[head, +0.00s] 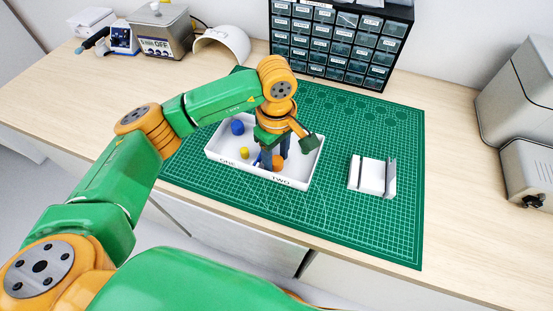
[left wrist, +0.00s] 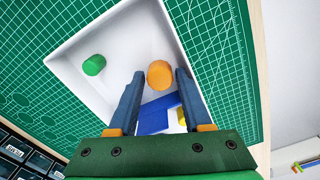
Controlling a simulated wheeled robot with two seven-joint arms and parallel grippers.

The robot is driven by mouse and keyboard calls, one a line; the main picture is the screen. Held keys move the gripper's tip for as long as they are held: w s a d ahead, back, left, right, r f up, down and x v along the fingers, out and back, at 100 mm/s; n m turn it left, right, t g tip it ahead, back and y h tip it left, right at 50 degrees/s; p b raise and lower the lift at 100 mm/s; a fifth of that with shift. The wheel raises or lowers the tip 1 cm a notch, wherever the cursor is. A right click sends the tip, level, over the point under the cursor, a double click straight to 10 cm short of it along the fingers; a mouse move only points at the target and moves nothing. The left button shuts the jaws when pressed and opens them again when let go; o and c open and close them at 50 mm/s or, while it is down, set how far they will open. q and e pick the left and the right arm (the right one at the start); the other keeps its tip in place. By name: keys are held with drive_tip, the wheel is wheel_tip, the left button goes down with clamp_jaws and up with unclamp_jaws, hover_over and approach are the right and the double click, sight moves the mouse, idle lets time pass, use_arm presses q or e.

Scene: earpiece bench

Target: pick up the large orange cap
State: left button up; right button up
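The large orange cap (head: 278,163) lies in the white tray (head: 222,155), partly hidden by my gripper in the head view. In the left wrist view the orange cap (left wrist: 159,75) shows at the fingertips, in the gap between them. My left gripper (head: 275,161) points down into the tray. Its two blue-grey fingers (left wrist: 160,82) are apart, with no clear contact on the cap. I cannot tell the exact height of the tips relative to the cap. My right gripper is in neither view.
The tray also holds a blue round piece (head: 237,127), a small yellow piece (head: 244,153), a green cap (left wrist: 94,65) and a flat blue piece (left wrist: 158,115). A white holder (head: 369,175) stands to the right on the green mat (head: 390,235). Drawers (head: 335,45) stand behind.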

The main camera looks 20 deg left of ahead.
use_arm(q)
clamp_jaws()
